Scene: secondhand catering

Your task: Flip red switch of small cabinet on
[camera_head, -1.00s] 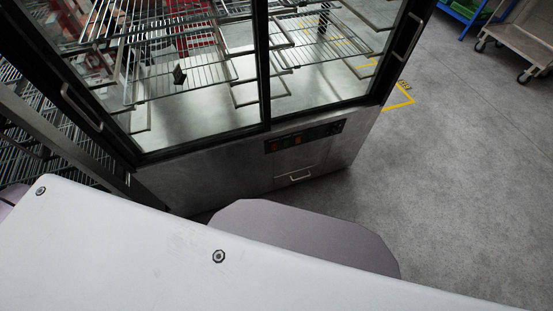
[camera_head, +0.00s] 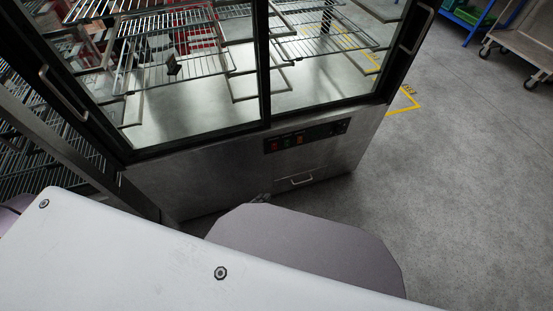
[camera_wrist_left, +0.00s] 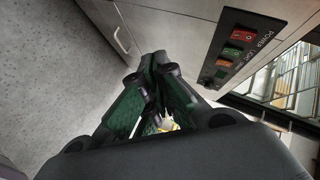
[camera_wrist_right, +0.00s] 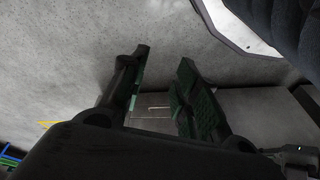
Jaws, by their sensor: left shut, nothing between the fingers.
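The small cabinet (camera_head: 230,165) is a steel base with a glazed display above. In the left wrist view the panel (camera_wrist_left: 250,45) is at the upper right, with the red switch (camera_wrist_left: 243,36) near the POWER label. My left gripper (camera_wrist_left: 150,78) is shut and empty, apart from the panel. In the head view only a small part of it (camera_head: 260,198) shows below the cabinet front. My right gripper (camera_wrist_right: 163,58) is open and empty.
A pull handle (camera_head: 301,181) sits low on the cabinet front. A wire rack (camera_head: 40,150) stands at the left. Grey floor (camera_head: 450,180) is free at the right, with a trolley (camera_head: 525,45) at the far upper right.

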